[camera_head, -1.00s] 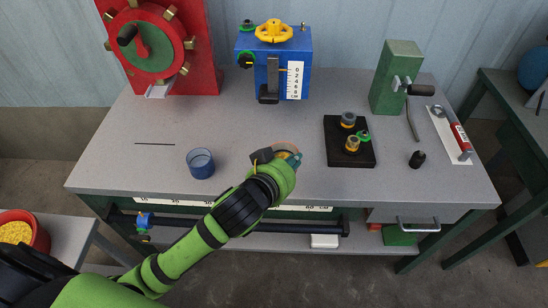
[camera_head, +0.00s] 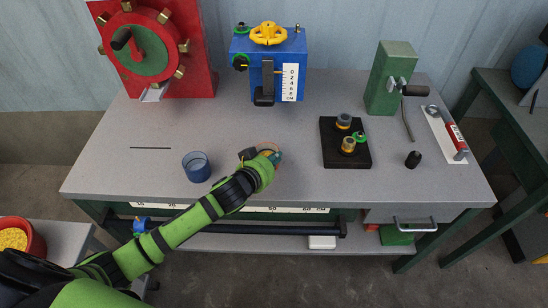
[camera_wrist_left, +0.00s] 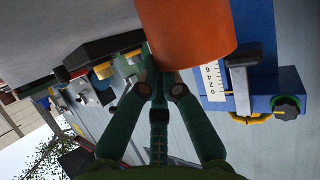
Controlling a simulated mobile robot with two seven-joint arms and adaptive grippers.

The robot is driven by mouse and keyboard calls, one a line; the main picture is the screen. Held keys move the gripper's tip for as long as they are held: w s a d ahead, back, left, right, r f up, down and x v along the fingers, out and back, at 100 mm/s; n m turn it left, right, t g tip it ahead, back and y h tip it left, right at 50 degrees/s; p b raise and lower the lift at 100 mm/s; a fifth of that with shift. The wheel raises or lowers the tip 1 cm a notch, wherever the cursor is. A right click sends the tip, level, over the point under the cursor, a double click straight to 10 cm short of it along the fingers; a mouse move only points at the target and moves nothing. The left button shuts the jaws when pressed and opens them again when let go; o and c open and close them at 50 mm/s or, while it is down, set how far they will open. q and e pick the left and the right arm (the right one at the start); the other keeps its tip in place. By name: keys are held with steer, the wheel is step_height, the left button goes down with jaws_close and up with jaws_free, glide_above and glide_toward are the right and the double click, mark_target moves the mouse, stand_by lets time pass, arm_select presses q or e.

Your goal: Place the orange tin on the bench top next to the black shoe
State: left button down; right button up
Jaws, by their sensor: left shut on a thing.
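The orange tin (camera_wrist_left: 185,32) fills the upper middle of the left wrist view, its wall between my fingertips. My left gripper (camera_wrist_left: 160,82) is shut on it. In the head view my left gripper (camera_head: 262,158) is over the front middle of the bench top (camera_head: 225,130), and hides most of the tin; only a bit of its rim shows. Whether the tin touches the bench is unclear. A black L-shaped foot (camera_head: 264,98) on the blue gauge stands behind it. A small black block (camera_head: 413,160) is at the right; I cannot tell which is the shoe.
A blue cup (camera_head: 197,168) stands left of my gripper. A black plate (camera_head: 330,155) with brass fittings lies to the right. The blue gauge box (camera_head: 240,70), red wheel stand (camera_head: 195,50) and green block (camera_head: 392,75) line the back. Bench between gauge and gripper is clear.

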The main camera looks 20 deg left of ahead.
arm_select(q)
steer(key=shift+f, duration=0.1)
steer(key=c, duration=1.4)
jaws_free()
steer(key=shift+s+r, duration=0.15)
steer(key=shift+r, duration=0.05)
steer(key=v, duration=1.1)
steer(key=shift+s+r, duration=0.15)
steer(key=shift+s, duration=0.2)
